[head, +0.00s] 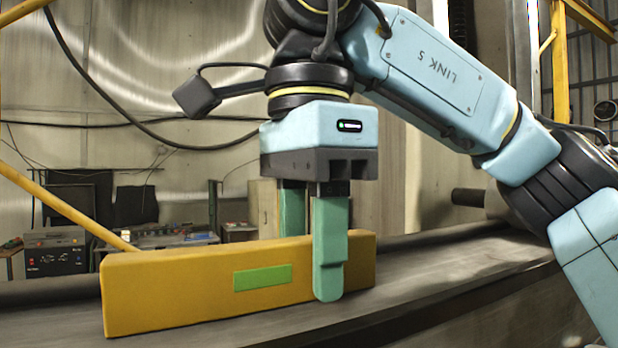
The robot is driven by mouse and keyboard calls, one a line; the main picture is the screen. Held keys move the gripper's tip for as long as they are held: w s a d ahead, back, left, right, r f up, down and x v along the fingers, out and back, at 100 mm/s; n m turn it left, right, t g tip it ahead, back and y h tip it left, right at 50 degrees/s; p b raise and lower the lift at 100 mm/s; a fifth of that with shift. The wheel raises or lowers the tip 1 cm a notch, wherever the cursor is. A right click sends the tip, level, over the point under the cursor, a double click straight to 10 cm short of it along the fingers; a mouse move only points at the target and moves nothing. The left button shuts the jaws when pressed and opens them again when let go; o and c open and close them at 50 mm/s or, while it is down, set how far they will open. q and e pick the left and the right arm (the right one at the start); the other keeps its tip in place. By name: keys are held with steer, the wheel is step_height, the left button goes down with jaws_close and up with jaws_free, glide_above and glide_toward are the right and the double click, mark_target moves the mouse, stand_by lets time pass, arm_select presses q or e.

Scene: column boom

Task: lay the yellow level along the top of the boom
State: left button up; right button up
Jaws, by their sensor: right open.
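The yellow level (170,292) is a long yellow-orange block with a green window on its near face. It stands on its long narrow edge on the flat grey top of the boom (440,278), running roughly along it. My right gripper (312,255) points straight down over the level's right half, with one green finger in front and the other behind. The jaws are open and straddle the level. The near finger hides part of its face, and the level hides the far fingertip. My left gripper does not show.
A yellow diagonal bar (65,205) rises at the left, close to the level's left end. A dark round bar (468,197) sticks out at the right behind the boom. A black box (57,258) and a cluttered bench (150,238) stand in the background. The boom top is bare right of the level.

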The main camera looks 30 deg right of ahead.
step_height(320, 180, up, 6)
steer(key=p, duration=0.3)
steer(key=shift+r, duration=0.2)
steer(key=shift+r+b, duration=0.3)
steer(key=shift+r, duration=0.1)
step_height(320, 180, up, 6)
steer(key=shift+r, duration=0.15)
